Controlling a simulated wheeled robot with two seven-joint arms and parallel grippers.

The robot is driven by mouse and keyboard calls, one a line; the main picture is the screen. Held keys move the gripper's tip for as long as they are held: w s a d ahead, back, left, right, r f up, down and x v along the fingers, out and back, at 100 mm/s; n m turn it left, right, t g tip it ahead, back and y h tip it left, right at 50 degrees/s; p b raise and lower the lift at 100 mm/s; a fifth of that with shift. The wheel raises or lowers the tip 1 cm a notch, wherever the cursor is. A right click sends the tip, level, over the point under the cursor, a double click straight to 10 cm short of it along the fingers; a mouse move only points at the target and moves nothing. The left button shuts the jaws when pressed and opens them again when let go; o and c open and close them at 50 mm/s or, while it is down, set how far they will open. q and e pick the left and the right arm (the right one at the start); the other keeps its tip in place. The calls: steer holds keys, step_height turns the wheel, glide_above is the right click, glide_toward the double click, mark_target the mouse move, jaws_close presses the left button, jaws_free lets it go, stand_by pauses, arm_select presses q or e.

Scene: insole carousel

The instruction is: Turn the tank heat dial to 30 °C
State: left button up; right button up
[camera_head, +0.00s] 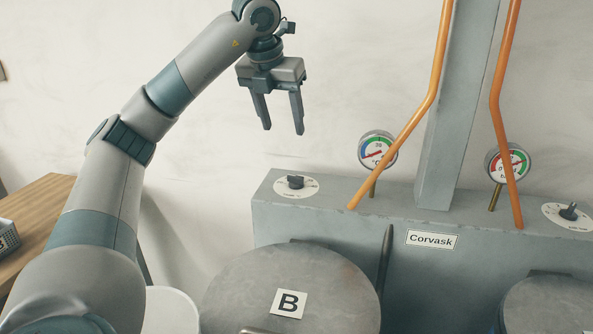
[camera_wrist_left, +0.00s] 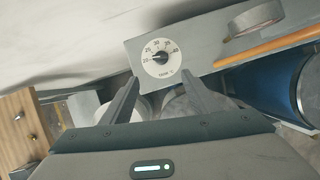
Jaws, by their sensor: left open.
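The tank heat dial (camera_head: 296,186) is a round white plate with a dark knob, on top of the grey machine housing at its left end. In the left wrist view the dial (camera_wrist_left: 160,57) shows a scale from 20 to 40; its pointer looks turned toward the low, left side, but is too small to read surely. My left gripper (camera_head: 283,129) is open and empty, fingers downward, above the dial and clear of it. In the left wrist view its fingertips (camera_wrist_left: 148,82) sit just below the dial plate. My right gripper is out of view.
A second dial (camera_head: 567,214) sits at the right end of the housing (camera_head: 340,220). Two gauges (camera_head: 377,150) (camera_head: 507,163) and orange pipes (camera_head: 420,105) rise beside a grey column (camera_head: 455,110). A lid marked B (camera_head: 250,285) lies in front. A wooden table (camera_head: 35,215) stands left.

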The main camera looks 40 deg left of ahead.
arm_select(q)
steer(key=shift+w+f, duration=0.1)
steer(key=p, duration=0.1)
glide_above(295, 176)
steer(key=s, duration=0.2)
steer(key=f, duration=1.1)
steer(key=shift+d+f, duration=0.35)
steer(key=shift+f, duration=0.05)
steer(key=p+x, duration=0.1)
steer(key=x, duration=0.2)
steer(key=shift+f, duration=0.15)
steer(key=shift+w+f, duration=0.2)
steer(key=shift+f, duration=0.35)
steer(key=c, duration=1.1)
steer(key=shift+o, duration=0.2)
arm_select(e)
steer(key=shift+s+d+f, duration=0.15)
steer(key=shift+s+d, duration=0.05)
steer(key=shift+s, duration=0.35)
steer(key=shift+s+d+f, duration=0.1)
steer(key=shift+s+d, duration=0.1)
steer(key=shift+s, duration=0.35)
